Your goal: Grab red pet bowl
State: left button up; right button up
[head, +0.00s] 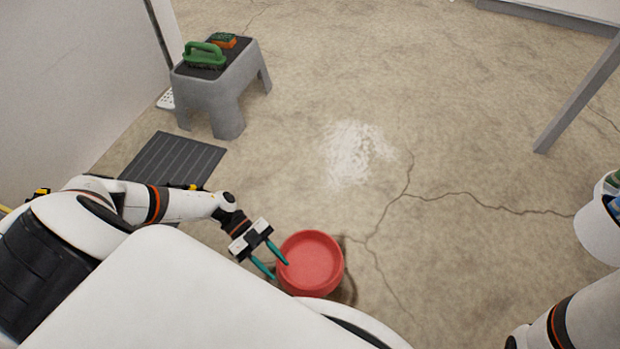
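The red pet bowl (318,262) sits low in front of my body, near the bottom middle of the head view. It looks empty. My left gripper (270,268) is at the bowl's left side with its two teal fingers spread apart. One finger reaches over the bowl's left rim, and the other is outside the bowl's left wall. I cannot tell whether the fingers touch the wall. My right arm (585,315) shows at the lower right, but its gripper is out of the picture.
A grey step stool (222,93) bears a green brush (205,55) and a small orange and green sponge (224,41). A dark ridged mat (172,160) lies on the floor. A white bucket (597,232) stands at the right edge. The middle floor is clear, with a wet-looking patch (355,150).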

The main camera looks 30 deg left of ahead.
pick_arm(q)
jog(key=b+x, duration=0.1)
jog(key=x, duration=0.1)
jog(key=b+x, duration=0.1)
jog(key=x, duration=0.1)
jog(key=shift+w+a+f, duration=0.1)
jog(key=shift+a+f, duration=0.05)
jog(key=shift+f, duration=0.1)
jog(key=shift+d, duration=0.25)
jog(key=shift+c, duration=0.5)
grip_shut()
